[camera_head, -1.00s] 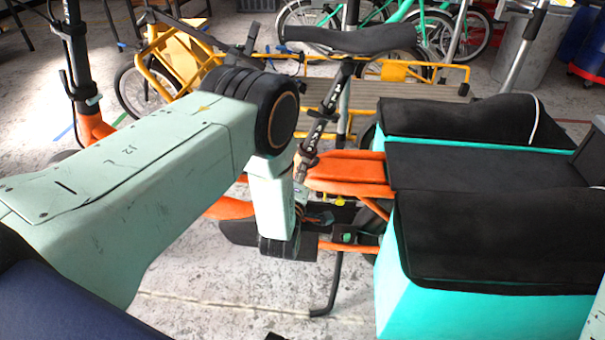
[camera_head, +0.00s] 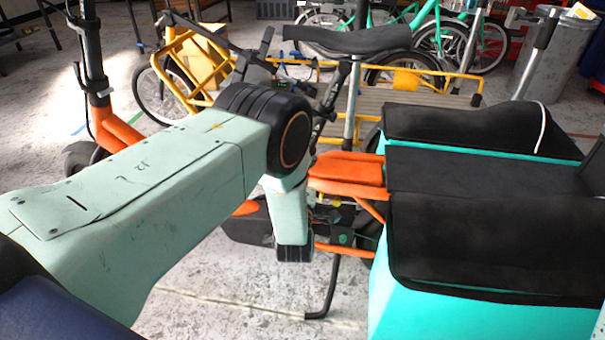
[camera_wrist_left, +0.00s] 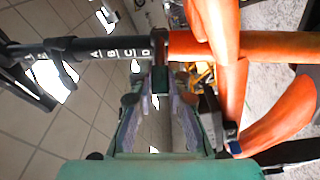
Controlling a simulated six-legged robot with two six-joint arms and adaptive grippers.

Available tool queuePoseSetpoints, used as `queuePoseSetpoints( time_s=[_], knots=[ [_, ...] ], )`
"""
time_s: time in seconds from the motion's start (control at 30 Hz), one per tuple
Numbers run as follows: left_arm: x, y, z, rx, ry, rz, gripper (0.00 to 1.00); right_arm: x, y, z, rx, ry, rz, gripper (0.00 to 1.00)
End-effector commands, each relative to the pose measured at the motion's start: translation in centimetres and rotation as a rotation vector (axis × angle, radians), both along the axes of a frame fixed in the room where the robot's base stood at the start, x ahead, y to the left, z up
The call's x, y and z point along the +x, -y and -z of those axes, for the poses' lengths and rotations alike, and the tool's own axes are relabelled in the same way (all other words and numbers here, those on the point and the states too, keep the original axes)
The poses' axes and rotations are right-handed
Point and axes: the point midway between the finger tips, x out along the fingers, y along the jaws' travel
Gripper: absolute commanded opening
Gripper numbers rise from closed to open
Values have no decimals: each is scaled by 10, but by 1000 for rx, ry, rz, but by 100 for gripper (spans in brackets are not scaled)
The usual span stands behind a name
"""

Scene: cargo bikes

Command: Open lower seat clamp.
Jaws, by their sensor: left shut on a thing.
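In the left wrist view, a black seat post (camera_wrist_left: 105,48) with white letters runs sideways into the orange frame tube (camera_wrist_left: 270,45). My left gripper (camera_wrist_left: 160,86) is just below this joint in the picture, shut on a small dark part that looks like the lower seat clamp's lever (camera_wrist_left: 160,77). The clamp itself is hard to make out. My right gripper is out of view.
The orange cargo bike carries a turquoise box with black padded covers (camera_head: 480,240) close on the right. A yellow-framed cargo bike (camera_head: 410,80) stands behind. A black kickstand (camera_head: 325,295) reaches the grey floor. Open floor lies below my left arm.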

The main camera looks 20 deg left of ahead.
Motion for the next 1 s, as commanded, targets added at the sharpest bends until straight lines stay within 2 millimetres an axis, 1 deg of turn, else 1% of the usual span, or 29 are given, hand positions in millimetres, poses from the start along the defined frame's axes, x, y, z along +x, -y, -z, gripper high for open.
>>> queuePoseSetpoints(
  time_s=[0.3, 0.97, 1.0],
  knots=[
    [2, -1, 1, 2, 16, -33, 0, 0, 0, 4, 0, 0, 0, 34],
    [3, -1, 1, 3, 20, -45, 0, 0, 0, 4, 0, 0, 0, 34],
    [3, -1, 1, 3, 20, -45, 19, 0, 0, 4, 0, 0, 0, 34]
  ],
)
